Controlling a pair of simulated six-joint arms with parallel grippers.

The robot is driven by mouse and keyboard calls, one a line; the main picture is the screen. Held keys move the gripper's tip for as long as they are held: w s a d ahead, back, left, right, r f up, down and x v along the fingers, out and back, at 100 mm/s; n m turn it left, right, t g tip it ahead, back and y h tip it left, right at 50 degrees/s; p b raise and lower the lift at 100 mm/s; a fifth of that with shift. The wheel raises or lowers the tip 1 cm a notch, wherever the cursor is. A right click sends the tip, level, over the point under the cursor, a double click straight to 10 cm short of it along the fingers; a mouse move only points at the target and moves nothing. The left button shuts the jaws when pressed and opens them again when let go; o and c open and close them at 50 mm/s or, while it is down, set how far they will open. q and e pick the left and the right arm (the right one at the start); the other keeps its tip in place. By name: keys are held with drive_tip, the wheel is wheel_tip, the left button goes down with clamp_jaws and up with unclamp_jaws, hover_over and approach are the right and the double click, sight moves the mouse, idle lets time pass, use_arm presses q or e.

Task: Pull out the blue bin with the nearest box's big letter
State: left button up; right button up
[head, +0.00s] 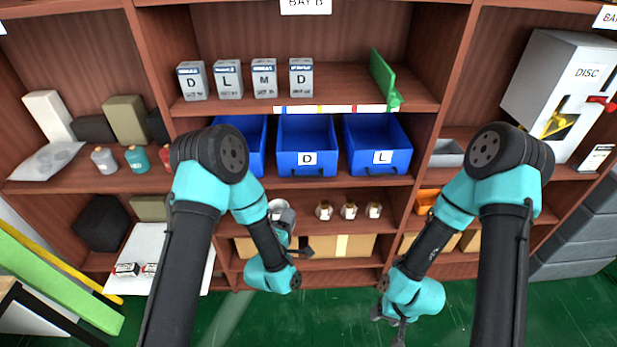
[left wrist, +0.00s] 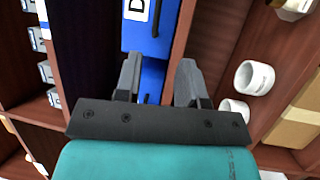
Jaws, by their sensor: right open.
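Several grey-white boxes stand in a row on the upper shelf, marked D (head: 192,82), L (head: 228,80), M (head: 264,79) and D (head: 301,78). Below are three blue bins: a left bin (head: 249,140) whose front my arm hides, a middle bin labelled D (head: 307,146) and a right bin labelled L (head: 379,146). My right gripper (head: 388,328) is open, low at right.
A green panel (head: 383,77) stands at the right of the upper shelf. White cups or jars (head: 349,210) stand on the shelf below the bins, above cardboard boxes (head: 340,246). A DISC machine (head: 565,95) stands at right. The green floor (head: 330,315) in front is clear.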

sight(308, 177)
use_arm(q)
drive_tip(key=shift+w+r, duration=0.1)
drive_tip(key=shift+w, duration=0.05)
drive_tip(key=x, duration=1.7)
drive_tip(key=shift+r, duration=0.2)
drive_tip(key=shift+c, duration=0.3)
clamp_jaws()
